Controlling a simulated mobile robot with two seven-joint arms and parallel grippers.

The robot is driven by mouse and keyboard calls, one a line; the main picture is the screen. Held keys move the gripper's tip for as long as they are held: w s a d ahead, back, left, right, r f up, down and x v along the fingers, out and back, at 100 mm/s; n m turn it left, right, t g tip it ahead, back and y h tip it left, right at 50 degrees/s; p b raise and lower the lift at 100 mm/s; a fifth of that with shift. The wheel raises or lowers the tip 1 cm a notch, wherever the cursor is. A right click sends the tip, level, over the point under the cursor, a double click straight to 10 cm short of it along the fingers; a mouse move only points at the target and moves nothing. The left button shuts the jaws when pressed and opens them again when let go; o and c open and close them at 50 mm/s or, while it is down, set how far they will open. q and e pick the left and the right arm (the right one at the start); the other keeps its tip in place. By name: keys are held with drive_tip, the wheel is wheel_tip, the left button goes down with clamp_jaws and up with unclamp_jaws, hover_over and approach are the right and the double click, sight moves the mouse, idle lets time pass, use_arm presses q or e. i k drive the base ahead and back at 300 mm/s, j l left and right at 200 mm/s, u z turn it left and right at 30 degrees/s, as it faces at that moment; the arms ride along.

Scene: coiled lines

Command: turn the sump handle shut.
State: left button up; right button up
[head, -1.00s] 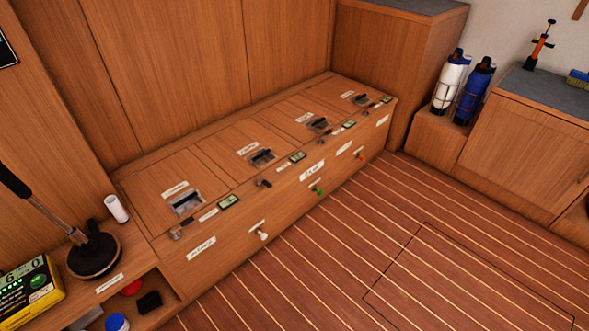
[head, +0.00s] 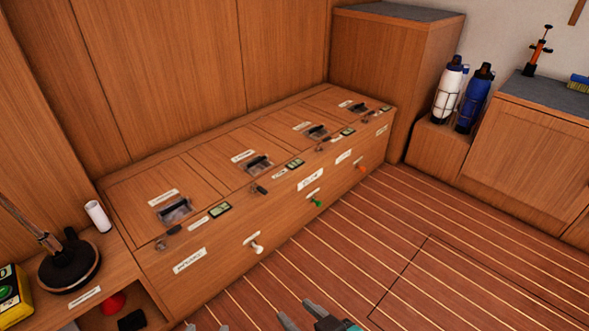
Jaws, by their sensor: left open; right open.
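A long wooden locker bench carries a row of recessed black latches on its top: one at the near left (head: 174,210), one after it (head: 257,165), a third (head: 317,132) and a far one (head: 357,108). Its front has a white handle (head: 257,247), a green handle (head: 316,202) and an orange handle (head: 361,167), each by a white label. The label print is too small to tell which is the sump handle. My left gripper (head: 206,327) barely shows at the bottom edge, open. My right gripper (head: 300,313) is open and empty over the floor, below the white handle and apart from it.
A side shelf at left holds a black plunger-like tool (head: 69,265), a white roll (head: 98,216) and a yellow box (head: 14,300). White (head: 448,92) and blue (head: 474,98) bottles stand at the back right. The striped floor (head: 420,240) before the bench is clear.

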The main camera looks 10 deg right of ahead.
sight(261, 190)
drive_tip(key=i+z, duration=0.2)
drive_tip(key=i, duration=1.25)
drive_tip(key=j, duration=0.1)
